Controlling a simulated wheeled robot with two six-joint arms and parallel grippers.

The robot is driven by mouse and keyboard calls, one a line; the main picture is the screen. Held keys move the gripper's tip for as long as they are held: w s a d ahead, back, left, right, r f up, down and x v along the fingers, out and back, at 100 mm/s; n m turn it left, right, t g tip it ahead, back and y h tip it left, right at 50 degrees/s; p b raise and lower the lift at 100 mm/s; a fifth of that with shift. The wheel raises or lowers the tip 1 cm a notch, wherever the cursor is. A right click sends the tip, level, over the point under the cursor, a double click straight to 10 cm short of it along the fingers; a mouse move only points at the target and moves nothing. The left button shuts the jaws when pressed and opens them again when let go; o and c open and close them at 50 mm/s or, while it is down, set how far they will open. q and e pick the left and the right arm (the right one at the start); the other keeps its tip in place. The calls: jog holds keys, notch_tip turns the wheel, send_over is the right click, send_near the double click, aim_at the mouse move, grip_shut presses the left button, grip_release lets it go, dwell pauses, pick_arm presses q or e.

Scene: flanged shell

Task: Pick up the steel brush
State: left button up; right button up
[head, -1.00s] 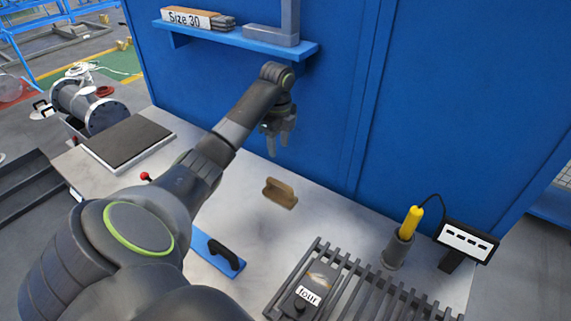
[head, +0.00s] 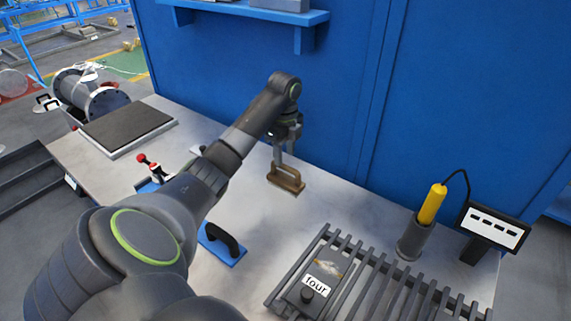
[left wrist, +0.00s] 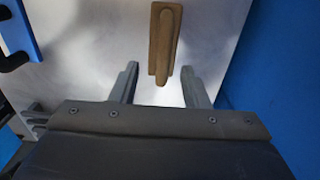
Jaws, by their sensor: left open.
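The brush (head: 286,179), with a tan wooden block and handle, lies on the grey table near the blue wall. It also shows in the left wrist view (left wrist: 164,42), at the top middle; its bristles are not clear. My left gripper (head: 284,160) is above the brush in the head view, pointing down. In the left wrist view its two fingers (left wrist: 158,82) are apart and empty, with the near end of the brush between and just beyond the tips. I cannot tell whether a finger touches it. My right gripper is not in view.
A blue plate with a black handle (head: 222,244) lies left of the brush. A slatted rack (head: 357,285) with a block marked "four" stands in front. A yellow-handled tool (head: 432,205) sits in a holder at right, beside a display (head: 492,230). The blue wall (head: 350,90) is close behind.

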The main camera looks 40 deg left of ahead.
aim_at(285, 165)
pick_arm(q)
jog(key=shift+f+b, duration=0.35)
jog(key=shift+f, duration=0.4)
jog(key=shift+w+f+b, duration=0.1)
jog(key=shift+f+b, duration=0.5)
jog(key=shift+b, duration=0.05)
jog(key=shift+f, duration=0.4)
jog(key=shift+w+f, duration=0.15)
jog(key=shift+f, duration=1.4)
grip_shut()
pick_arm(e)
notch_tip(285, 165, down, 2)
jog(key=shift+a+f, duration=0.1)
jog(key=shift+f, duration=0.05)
